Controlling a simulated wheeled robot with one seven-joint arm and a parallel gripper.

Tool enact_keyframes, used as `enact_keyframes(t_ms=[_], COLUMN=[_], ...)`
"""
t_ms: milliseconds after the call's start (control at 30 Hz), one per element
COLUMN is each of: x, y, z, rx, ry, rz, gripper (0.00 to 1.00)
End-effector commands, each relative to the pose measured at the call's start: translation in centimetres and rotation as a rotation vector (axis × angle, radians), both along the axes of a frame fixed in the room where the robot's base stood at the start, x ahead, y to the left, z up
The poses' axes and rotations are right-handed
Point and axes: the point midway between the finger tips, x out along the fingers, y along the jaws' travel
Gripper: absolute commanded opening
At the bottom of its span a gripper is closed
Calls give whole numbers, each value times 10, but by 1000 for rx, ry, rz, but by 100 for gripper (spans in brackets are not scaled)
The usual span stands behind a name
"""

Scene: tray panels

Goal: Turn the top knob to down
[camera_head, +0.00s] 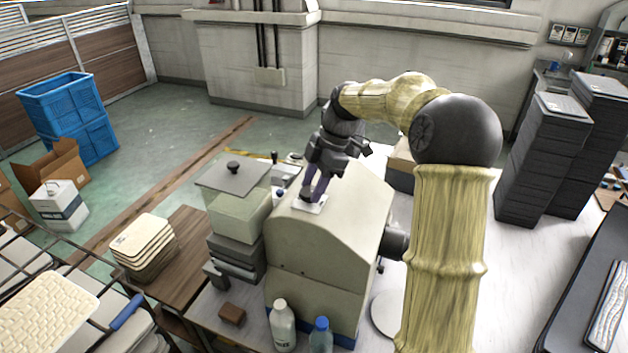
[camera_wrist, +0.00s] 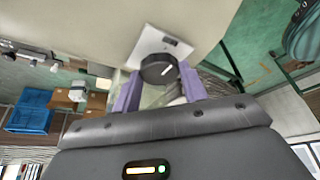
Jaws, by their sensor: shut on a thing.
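The top knob (camera_wrist: 157,69) is a round black knob with a short white mark, on a white square plate (camera_wrist: 172,44) fixed to the cream machine. In the wrist view the mark slants toward the upper right. My gripper (camera_wrist: 160,82) has its purple fingers on either side of the knob and is shut on it.
The cream machine (camera_head: 318,255) stands on a table. A clear lidded container (camera_head: 238,207) is close on its left. A white bottle (camera_head: 283,325) and a blue-capped bottle (camera_head: 321,338) stand in front. Dark tray stacks (camera_head: 541,160) are at right; blue crates (camera_head: 68,110) at far left.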

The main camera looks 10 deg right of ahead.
Motion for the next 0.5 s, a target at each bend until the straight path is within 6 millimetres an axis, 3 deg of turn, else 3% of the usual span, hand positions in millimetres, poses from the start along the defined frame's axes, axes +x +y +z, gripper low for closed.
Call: enact_keyframes(t_ms=[500], x=[0], y=[0], z=[-1], rx=[-2], ry=[2], rz=[40], gripper=[20])
